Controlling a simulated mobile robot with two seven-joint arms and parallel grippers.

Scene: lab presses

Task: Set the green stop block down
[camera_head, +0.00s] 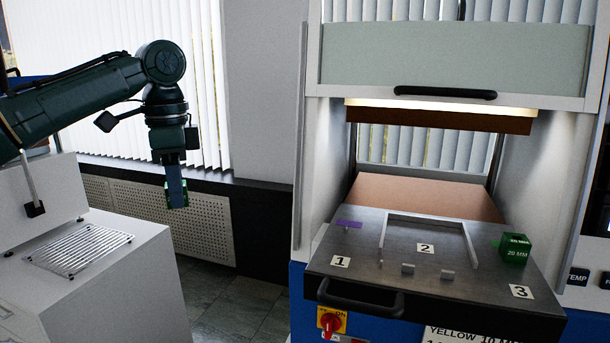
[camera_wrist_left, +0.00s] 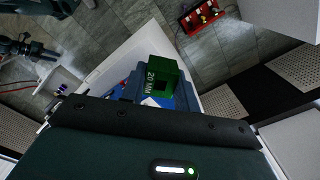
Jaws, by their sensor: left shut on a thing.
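My left gripper (camera_head: 177,194) hangs fingers down at the left, above the floor between the white cabinet and the press. It is shut on a green stop block (camera_head: 167,195), mostly hidden behind a finger. In the left wrist view the held block (camera_wrist_left: 162,74) shows its "20 MM" marking between the fingers. A second green block (camera_head: 515,250), also marked 20 MM, stands on the right of the press's grey plate (camera_head: 375,262), behind label 3. The held block is well apart from the plate.
A purple piece (camera_head: 349,224) lies at the plate's left, behind label 1. A raised frame (camera_head: 425,219) and two small studs surround label 2. A wire rack (camera_head: 80,248) lies on the white cabinet (camera_head: 130,270).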

